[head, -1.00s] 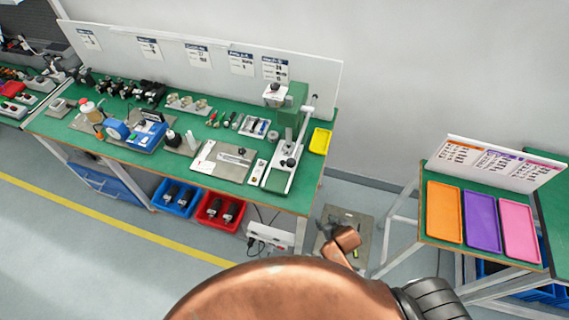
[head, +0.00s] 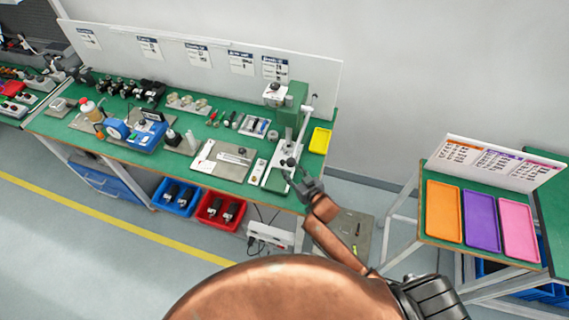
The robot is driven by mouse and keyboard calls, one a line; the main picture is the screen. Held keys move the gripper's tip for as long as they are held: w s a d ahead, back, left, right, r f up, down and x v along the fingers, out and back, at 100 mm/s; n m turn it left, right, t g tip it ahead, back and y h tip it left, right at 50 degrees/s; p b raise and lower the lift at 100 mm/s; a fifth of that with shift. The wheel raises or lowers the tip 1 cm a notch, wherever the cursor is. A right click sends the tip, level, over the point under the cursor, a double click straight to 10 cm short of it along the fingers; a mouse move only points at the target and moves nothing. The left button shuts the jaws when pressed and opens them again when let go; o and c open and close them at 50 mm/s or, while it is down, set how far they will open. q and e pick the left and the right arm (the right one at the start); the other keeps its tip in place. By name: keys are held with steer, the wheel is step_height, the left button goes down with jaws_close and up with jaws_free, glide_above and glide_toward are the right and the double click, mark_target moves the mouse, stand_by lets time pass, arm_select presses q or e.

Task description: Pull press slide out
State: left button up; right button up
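The green press (head: 294,108) stands at the right end of the green workbench, with a light lever at its right side. Its pale slide (head: 275,178) reaches from under the press towards the bench's front edge, with a dark knob (head: 291,162) on it. My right gripper (head: 295,180) is at the front right of the slide, close to the knob. The picture is too small to tell whether it touches the knob or whether the fingers are open. My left gripper is not in view.
The workbench (head: 110,150) also holds a grey plate (head: 222,160) left of the slide and a yellow bin (head: 320,140) right of the press. Red (head: 219,210) and blue bins stand below. A second table with orange (head: 444,212), purple and pink trays stands at the right.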

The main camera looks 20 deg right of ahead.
mark_target(283, 162)
steer(key=x, duration=0.7)
steer(key=shift+w+a+f+b, duration=0.1)
steer(key=shift+w+b, duration=0.15)
steer(key=shift+b, duration=0.15)
steer(key=shift+c, duration=0.2)
jaws_close()
